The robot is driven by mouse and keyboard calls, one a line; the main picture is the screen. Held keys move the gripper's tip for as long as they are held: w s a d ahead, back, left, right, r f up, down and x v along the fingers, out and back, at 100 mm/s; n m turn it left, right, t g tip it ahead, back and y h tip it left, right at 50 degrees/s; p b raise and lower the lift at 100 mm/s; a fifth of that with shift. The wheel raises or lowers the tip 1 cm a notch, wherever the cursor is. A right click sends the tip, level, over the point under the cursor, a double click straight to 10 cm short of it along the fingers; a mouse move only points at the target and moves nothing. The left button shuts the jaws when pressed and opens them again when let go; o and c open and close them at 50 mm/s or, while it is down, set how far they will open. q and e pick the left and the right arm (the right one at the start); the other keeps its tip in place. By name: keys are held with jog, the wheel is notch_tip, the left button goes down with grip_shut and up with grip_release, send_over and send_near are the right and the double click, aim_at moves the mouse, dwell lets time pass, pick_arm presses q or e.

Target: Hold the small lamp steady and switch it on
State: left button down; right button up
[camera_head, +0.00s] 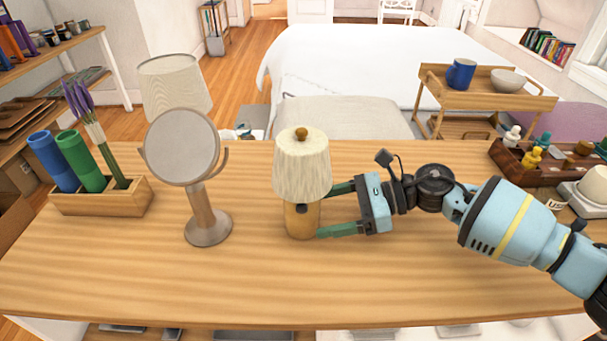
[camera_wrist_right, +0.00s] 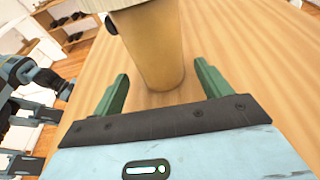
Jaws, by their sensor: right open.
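The small lamp (camera_head: 302,165) stands upright on the wooden table, with a cream shade, a wooden base and a brown knob on top. Its shade shows no clear glow. A dark round knob, perhaps the switch, sits on the base; it also shows in the right wrist view near the top left of the base (camera_wrist_right: 152,45). My right gripper (camera_head: 326,211) is open, level, just right of the base. In the right wrist view, its green fingers (camera_wrist_right: 161,75) flank the lower base with gaps visible; whether either touches is unclear.
A round mirror (camera_head: 183,146) on a stand and a larger lamp (camera_head: 174,86) are to the left. A wooden holder (camera_head: 100,199) has blue and green cylinders. A dark wooden tray (camera_head: 527,174) of small items stands right. The table front (camera_head: 270,290) is clear.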

aim_at(308, 216)
jog(key=x, duration=0.3)
jog(key=shift+a+f+b, duration=0.15)
jog(key=shift+a+b, duration=0.15)
jog(key=shift+a+f, duration=0.1)
jog(key=shift+a, duration=0.25)
jog(key=shift+c, duration=0.5)
jog(key=c, duration=0.5)
jog(key=shift+c, duration=0.2)
dwell(0.9)
